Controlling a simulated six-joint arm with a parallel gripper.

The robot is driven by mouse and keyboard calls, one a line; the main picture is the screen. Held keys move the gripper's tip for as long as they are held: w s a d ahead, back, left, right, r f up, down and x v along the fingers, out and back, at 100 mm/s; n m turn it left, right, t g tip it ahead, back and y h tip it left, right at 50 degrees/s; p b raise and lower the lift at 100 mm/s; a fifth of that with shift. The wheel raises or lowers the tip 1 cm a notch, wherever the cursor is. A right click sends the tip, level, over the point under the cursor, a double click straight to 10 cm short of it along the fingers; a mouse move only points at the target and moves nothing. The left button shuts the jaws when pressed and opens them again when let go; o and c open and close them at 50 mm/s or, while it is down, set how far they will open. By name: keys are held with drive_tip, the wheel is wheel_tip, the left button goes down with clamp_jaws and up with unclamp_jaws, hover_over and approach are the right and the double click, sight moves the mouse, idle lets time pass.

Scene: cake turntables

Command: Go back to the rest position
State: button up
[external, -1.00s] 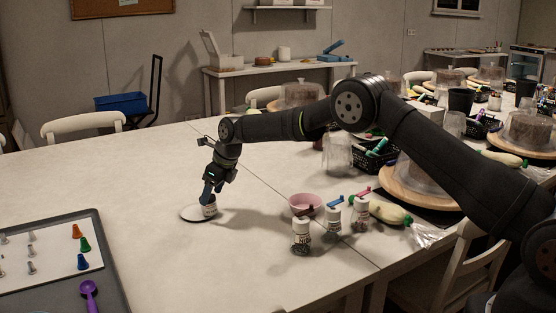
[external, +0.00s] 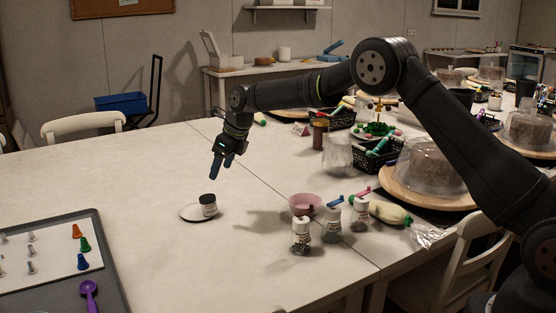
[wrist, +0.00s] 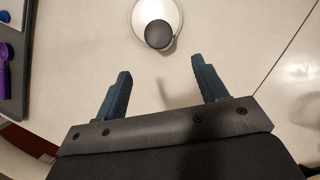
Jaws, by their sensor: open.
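My gripper (external: 222,166) is open and empty, raised above the white table (external: 130,170) with its fingers pointing down. Its two blue fingers stand wide apart in the wrist view (wrist: 162,92). A small jar with a black lid (external: 208,206) stands upright on a white round plate (external: 190,213), below and slightly left of my gripper and apart from it. In the wrist view the black lid (wrist: 158,34) and the plate (wrist: 144,10) lie ahead of the fingers.
Several small jars (external: 301,236) and a pink bowl (external: 305,203) stand right of the plate. A tray (external: 110,262) with piping tips and a purple scoop (external: 89,293) lies at front left. Covered cakes on turntables (external: 432,200) stand at right. The table's left middle is clear.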

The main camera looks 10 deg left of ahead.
sight(211, 197)
drive_tip(key=x, duration=1.1)
drive_tip(key=shift+f, duration=0.3)
drive_tip(key=shift+a+f, duration=0.1)
drive_tip(key=shift+f, duration=0.5)
drive_tip(key=shift+r, duration=0.25)
drive_tip(key=shift+r, duration=0.1)
